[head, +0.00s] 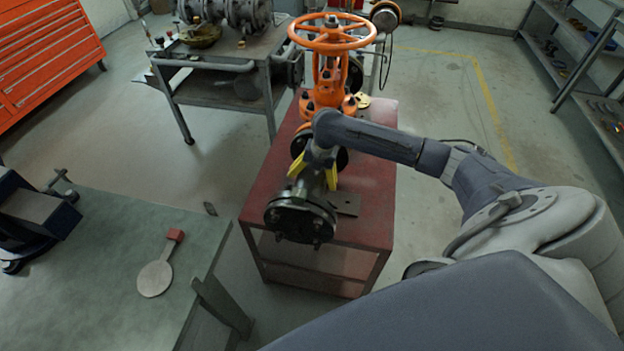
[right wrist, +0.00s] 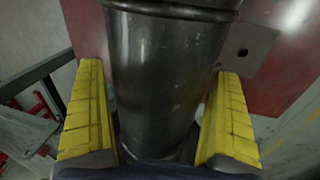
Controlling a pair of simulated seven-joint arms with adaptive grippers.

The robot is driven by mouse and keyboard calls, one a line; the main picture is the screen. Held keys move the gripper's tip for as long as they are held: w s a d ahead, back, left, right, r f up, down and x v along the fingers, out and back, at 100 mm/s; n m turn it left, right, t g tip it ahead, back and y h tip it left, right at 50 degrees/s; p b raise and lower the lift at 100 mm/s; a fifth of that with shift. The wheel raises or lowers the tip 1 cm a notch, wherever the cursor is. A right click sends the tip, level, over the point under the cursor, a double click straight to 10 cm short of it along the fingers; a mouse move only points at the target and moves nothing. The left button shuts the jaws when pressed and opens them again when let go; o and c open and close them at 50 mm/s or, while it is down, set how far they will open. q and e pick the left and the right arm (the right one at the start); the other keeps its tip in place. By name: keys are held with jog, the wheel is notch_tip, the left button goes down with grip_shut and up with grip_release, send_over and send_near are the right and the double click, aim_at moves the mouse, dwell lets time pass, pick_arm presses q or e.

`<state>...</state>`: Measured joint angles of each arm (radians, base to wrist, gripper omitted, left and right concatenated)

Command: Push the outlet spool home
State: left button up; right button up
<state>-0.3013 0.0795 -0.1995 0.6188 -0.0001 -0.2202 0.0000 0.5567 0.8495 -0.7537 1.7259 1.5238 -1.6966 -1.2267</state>
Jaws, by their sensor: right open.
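The dark metal outlet spool (head: 300,213) lies on the red stand (head: 372,200), with its bolted end flange facing the front. Behind it stands the orange gate valve (head: 327,75) with its handwheel on top. My right gripper (head: 314,174) reaches down over the spool with its yellow fingers on either side of the pipe. In the right wrist view the spool's pipe (right wrist: 165,75) runs between the two open yellow fingers; a narrow gap shows at the left finger, and contact at the right one is unclear. The joint between spool and valve is partly hidden by my arm. My left gripper is not in view.
A green bench (head: 90,270) at the front left holds a round paddle with a red tab (head: 157,273) and a blue vise (head: 35,215). A grey cart (head: 225,85) stands behind left. A flat plate (head: 345,203) lies right of the spool. Shelving stands at far right.

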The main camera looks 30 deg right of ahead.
jog(key=shift+f, duration=0.35)
jog(key=shift+c, duration=0.6)
jog(key=shift+w, duration=0.1)
jog(key=c, duration=1.2)
jog(key=shift+c, duration=0.2)
